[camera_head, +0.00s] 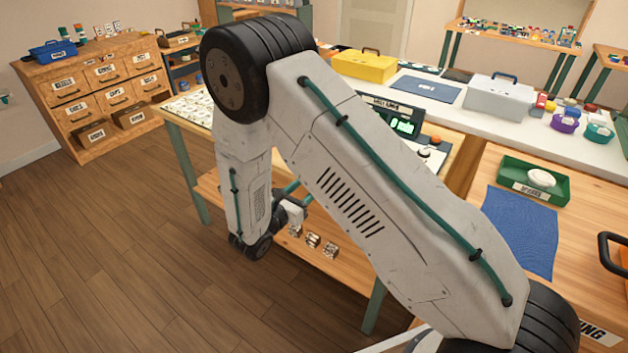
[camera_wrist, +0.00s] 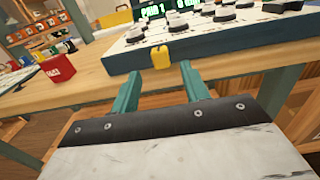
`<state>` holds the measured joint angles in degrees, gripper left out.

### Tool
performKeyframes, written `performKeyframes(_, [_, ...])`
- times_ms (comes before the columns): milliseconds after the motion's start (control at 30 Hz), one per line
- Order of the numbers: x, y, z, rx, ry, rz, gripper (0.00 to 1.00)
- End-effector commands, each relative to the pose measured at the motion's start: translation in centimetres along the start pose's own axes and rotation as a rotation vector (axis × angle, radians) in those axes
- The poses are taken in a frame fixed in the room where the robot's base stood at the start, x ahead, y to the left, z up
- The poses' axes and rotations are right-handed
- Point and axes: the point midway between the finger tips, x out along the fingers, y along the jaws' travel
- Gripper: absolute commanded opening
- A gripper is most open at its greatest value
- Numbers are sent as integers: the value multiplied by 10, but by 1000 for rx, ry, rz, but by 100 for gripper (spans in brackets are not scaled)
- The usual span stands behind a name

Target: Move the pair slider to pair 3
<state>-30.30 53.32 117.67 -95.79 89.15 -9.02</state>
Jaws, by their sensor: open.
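The yellow slider knob (camera_wrist: 161,57) sits on the front face of a grey-white panel (camera_wrist: 125,58) in the wrist view. A green display (camera_wrist: 152,10) above it appears to read PAIR 1. My gripper (camera_wrist: 160,69) is open and empty, its two teal fingers pointing at the panel. The yellow knob lies between the finger directions, just beyond the tips; contact cannot be told. In the head view my arm hides most of the panel; only the display (camera_head: 402,126) and a few knobs show beside it.
Round knobs (camera_wrist: 222,14) stand on the panel top. A red box (camera_wrist: 58,68) is on the wooden bench at left. In the head view, a yellow toolbox (camera_head: 365,66) and a grey case (camera_head: 497,97) stand behind, and a green tray (camera_head: 515,185) is at right.

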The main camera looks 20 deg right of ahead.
Motion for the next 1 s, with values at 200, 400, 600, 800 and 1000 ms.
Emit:
performKeyframes(200, [35, -1, 0, 1, 1, -5, 45])
performKeyframes(400, [50, -1, 0, 0, 1, -3, 45])
performKeyframes(600, [51, -1, 0, 0, 1, -3, 45])
performKeyframes(800, [51, -1, 0, 1, 1, -3, 6])
performKeyframes(1000, [49, -1, 0, 1, 1, 0, 0])
